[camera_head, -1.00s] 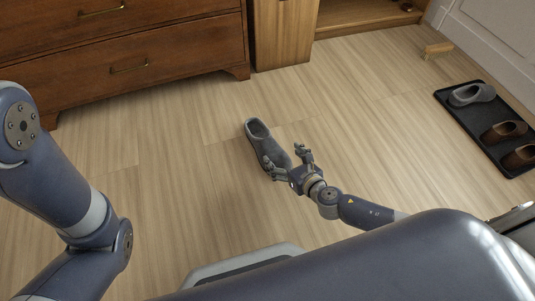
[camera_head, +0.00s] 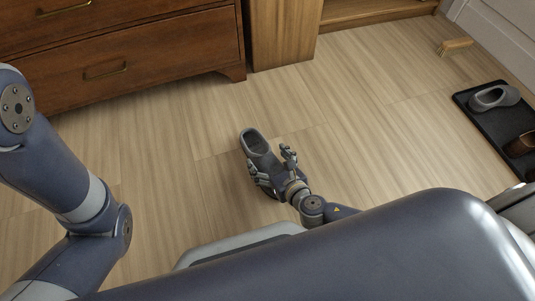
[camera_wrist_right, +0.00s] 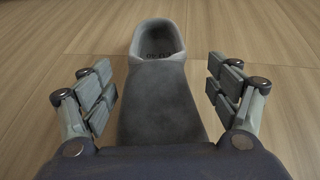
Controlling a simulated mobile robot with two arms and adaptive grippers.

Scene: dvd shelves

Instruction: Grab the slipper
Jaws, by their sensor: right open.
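The grey slipper (camera_head: 256,146) lies on the floor near the middle of the head view, its opening pointing away from me. In the right wrist view the slipper (camera_wrist_right: 158,95) runs between the two fingers, with the heel opening at the top. My right gripper (camera_head: 270,166) is open, with one finger on each side of the slipper's toe part; it also shows in the right wrist view (camera_wrist_right: 163,90). A gap shows between the slipper and each finger. The toe end is hidden by the gripper's palm. My left arm shows at the left, but its gripper is out of view.
A black tray (camera_head: 481,118) at the right holds another grey shoe (camera_head: 494,97) and a brown shoe (camera_head: 521,144). A wooden brush (camera_head: 454,46) lies near the wall. A wooden dresser (camera_head: 130,50) stands at the upper left. The floor around the slipper is clear.

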